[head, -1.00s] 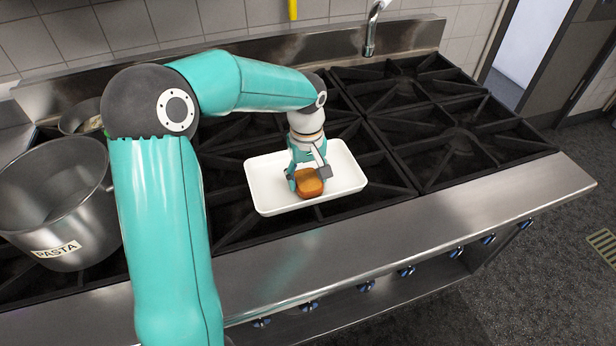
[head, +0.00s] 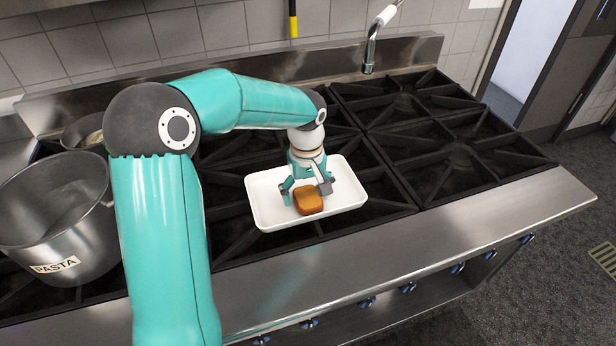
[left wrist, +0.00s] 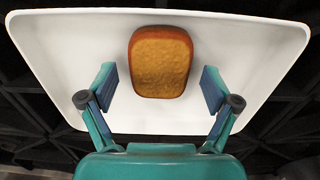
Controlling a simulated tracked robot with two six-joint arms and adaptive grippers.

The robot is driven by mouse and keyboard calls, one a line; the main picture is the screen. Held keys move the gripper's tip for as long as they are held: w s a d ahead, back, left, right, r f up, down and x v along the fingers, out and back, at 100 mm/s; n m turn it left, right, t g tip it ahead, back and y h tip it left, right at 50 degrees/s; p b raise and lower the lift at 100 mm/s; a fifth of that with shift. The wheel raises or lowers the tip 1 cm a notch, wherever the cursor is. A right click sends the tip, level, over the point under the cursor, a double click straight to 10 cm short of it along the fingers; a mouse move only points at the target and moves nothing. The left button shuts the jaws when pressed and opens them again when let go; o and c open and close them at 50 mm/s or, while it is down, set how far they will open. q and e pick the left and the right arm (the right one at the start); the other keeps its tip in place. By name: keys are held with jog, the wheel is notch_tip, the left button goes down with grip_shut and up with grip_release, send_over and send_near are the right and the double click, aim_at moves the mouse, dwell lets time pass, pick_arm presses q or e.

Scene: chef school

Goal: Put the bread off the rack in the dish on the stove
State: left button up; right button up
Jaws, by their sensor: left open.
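The bread (head: 308,201), a brown loaf piece with a lighter cut face, lies in the white rectangular dish (head: 348,190) on the stove. In the left wrist view the bread (left wrist: 160,62) rests on the floor of the dish (left wrist: 60,60), near its middle. My left gripper (head: 306,190) is open just above the dish. In the left wrist view its two fingers (left wrist: 159,92) stand wide apart, with clear gaps to both sides of the bread. My right gripper is not in view, and neither is a rack.
A steel pot labelled PASTA (head: 60,215) stands at the left of the stove, with a smaller pan (head: 84,132) behind it. Black burner grates (head: 450,150) to the right are empty. A tap (head: 374,40) rises at the back.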

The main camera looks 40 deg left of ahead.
aim_at(307, 196)
pick_arm(q)
notch_tip(307, 196, up, 12)
dwell(0.4)
jog(key=shift+f, duration=0.1)
dwell(0.3)
